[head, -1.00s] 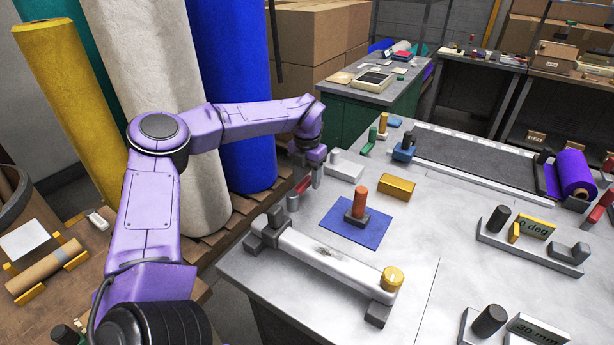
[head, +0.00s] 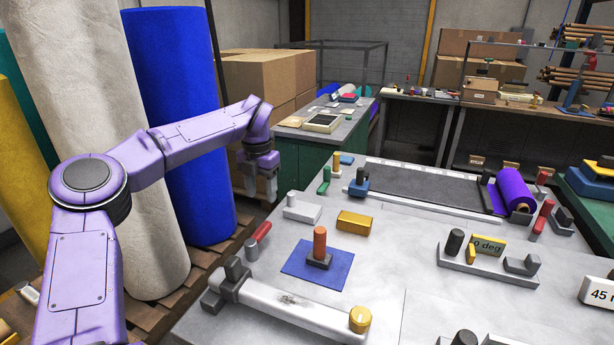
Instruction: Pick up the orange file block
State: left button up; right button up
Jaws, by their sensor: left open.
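The orange file block (head: 320,243) stands upright, an orange cylindrical grip on a dark grey base. It sits on a blue mat (head: 296,268) on the grey worktable. My left gripper (head: 262,196) is open and empty, fingers pointing down. In the picture it is up and to the left of the block, near the table's far left edge and apart from the block. My right gripper does not show.
A long white bar (head: 290,305) with a yellow knob lies in front of the mat. A red-handled tool (head: 259,238), a white block (head: 302,208) and a yellow block (head: 356,221) stand around it. Tall felt rolls (head: 183,120) rise at the left. Bare tabletop lies right of the mat.

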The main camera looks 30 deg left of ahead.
aim_at(317, 257)
jog(key=k, duration=1.5)
